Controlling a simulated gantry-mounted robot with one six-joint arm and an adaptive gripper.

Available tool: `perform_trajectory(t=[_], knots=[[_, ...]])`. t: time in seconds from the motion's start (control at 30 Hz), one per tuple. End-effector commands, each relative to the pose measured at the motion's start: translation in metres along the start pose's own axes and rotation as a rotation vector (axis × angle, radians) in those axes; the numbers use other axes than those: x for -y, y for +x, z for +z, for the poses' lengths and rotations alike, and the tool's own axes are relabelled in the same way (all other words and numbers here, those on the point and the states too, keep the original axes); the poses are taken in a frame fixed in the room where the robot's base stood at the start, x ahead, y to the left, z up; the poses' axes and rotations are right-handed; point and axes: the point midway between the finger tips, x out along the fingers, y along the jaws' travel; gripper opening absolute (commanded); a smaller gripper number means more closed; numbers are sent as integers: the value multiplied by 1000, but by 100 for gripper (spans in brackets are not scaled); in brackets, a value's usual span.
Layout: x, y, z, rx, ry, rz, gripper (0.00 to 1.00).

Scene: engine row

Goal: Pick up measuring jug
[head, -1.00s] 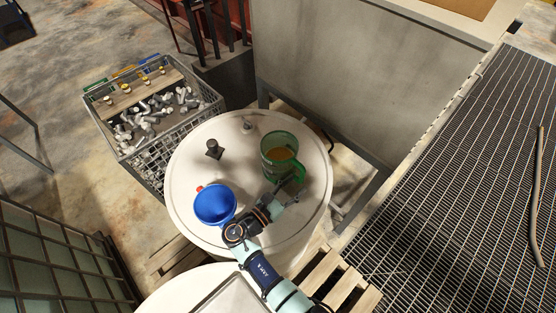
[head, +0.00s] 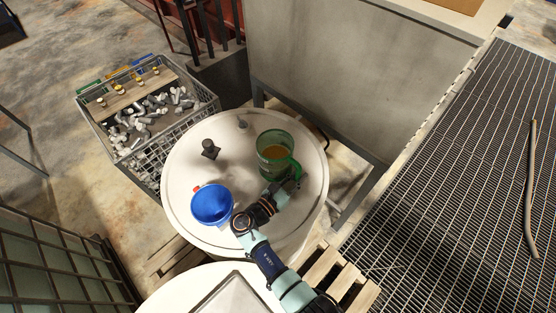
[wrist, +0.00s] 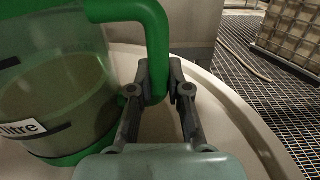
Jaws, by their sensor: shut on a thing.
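The green translucent measuring jug (head: 274,146) stands on the white drum lid (head: 182,158), with brownish liquid inside. In the wrist view its clear body (wrist: 62,95) fills the left side, with part of a label reading "litre". My gripper (wrist: 159,88) is shut on the jug's green handle, one finger on each side of its vertical part. In the head view my gripper (head: 286,186) is at the jug's lower right side and partly hides it. I cannot tell whether the jug's base touches the lid.
A blue funnel-like container (head: 211,205) sits on the lid left of my arm. A dark fitting (head: 210,149) stands behind it. A wire crate of metal parts (head: 150,110) is at the back left. A grey cabinet (head: 330,80) stands behind the drum; metal grating (head: 470,180) lies right.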

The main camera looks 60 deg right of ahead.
Motion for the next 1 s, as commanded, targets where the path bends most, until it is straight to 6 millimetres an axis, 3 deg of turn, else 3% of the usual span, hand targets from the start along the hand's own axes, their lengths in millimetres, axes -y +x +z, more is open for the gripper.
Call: perform_trajectory(t=[0.47,1.0], knots=[[-1,0,4,2,3,0,0],[6,0,37,2,2,0,0]])
